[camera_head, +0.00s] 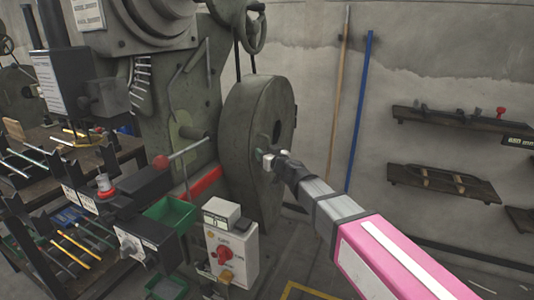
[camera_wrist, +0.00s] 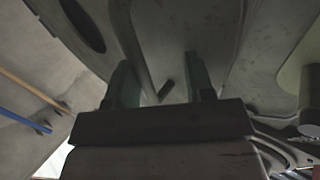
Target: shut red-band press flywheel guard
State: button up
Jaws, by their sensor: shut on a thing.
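The press (camera_head: 175,95) is a big grey-green machine at the left and middle of the head view, with a red band (camera_head: 205,183) low on its side. Its flywheel guard (camera_head: 242,120) is a large round grey-green cover with a dark oval opening, standing at the press's right side. I cannot tell how wide the guard stands from the press. My gripper (camera_head: 263,156) is at the guard's face, shut on a small handle whose grip is mostly hidden. In the wrist view, the green fingers of my gripper (camera_wrist: 162,80) stand either side of a short dark handle (camera_wrist: 166,89).
A control box (camera_head: 230,250) with a red knob stands in front of the press. A green bin (camera_head: 170,214) and tool racks are at left. A wooden pole (camera_head: 338,90) and a blue pole (camera_head: 359,110) lean on the wall behind. Wall shelves (camera_head: 440,183) hang at right.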

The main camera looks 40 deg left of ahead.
jog(key=shift+s+a, duration=0.25)
jog(key=v, duration=1.1)
jog(key=shift+w+d, duration=0.2)
jog(key=shift+w, duration=0.05)
jog(key=shift+w+f, duration=0.1)
jog(key=w+d+f+m+g+h, duration=0.1)
jog(key=w+d+f+h, duration=0.1)
jog(key=w+d+f, duration=0.55)
jog(key=w+d+f+m+g+h, duration=0.1)
jog(key=w+d+f+m+h, duration=0.2)
jog(key=d, duration=0.8)
jog(key=w+d+f+g+h, duration=0.1)
jog(key=w+d+f+h, duration=0.1)
jog(key=w+d+f, duration=0.6)
jog(key=s+d+f+m+g+h, duration=0.1)
jog(key=d+f+m+h, duration=0.2)
jog(key=d, duration=0.9)
jog(key=s+d+f+m+g+h, duration=0.1)
jog(key=s+d+f+m+h, duration=0.1)
jog(key=d, duration=1.1)
jog(key=s+d+f+m+g+h, duration=0.1)
jog(key=d+f+m+h, duration=0.3)
jog(key=d, duration=0.9)
notch_tip(320, 180, down, 3)
jog(key=shift+s+r+m+g+h, duration=0.2)
jog(key=shift+s+m+g+h, duration=0.1)
jog(key=shift+s+m+g, duration=0.1)
